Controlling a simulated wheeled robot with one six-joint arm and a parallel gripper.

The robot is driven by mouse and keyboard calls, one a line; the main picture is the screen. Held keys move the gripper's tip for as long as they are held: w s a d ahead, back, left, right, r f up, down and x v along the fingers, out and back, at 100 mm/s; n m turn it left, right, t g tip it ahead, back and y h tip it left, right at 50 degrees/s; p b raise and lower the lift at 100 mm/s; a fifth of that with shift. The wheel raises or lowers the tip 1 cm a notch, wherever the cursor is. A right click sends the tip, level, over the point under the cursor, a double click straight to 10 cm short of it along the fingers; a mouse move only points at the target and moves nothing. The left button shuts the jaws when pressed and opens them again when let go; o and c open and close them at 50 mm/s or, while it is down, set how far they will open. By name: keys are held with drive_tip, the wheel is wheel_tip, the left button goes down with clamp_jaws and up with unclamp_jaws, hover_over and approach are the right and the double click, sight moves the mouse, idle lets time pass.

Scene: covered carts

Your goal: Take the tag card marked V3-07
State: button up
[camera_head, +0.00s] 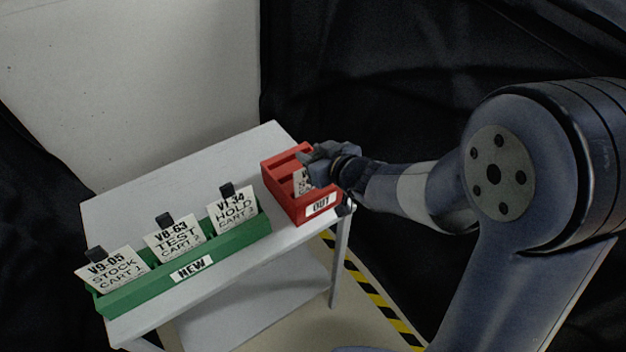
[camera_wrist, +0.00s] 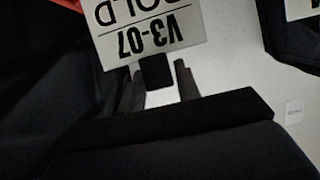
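The V3-07 tag card (camera_wrist: 150,25) is white with black print and shows upside down in the wrist view. A black clip (camera_wrist: 155,72) is on its edge. In the head view the card (camera_head: 302,181) stands in the red tray marked OUT (camera_head: 321,206), partly hidden by my gripper (camera_head: 316,158). In the wrist view my two fingers (camera_wrist: 159,85) lie on either side of the clip. The left finger overlaps the clip in the picture, and a narrow gap shows at the right finger. The fingers look open around the clip.
A green tray marked NEW (camera_head: 192,268) holds cards V9-05 (camera_head: 112,268), V8-63 (camera_head: 175,240) and V1-34 (camera_head: 233,210), each with a black clip. Both trays stand on a grey cart (camera_head: 180,175). Its top is bare behind the green tray. Black covers hang around.

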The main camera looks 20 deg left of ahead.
clamp_jaws()
wheel_tip(320, 180, up, 10)
drive_tip(key=p, duration=0.4)
drive_tip(key=shift+r+p, duration=0.1)
drive_tip(key=shift+p, duration=0.2)
wheel_tip(320, 180, up, 4)
drive_tip(key=p, duration=0.5)
drive_tip(key=shift+r, duration=0.2)
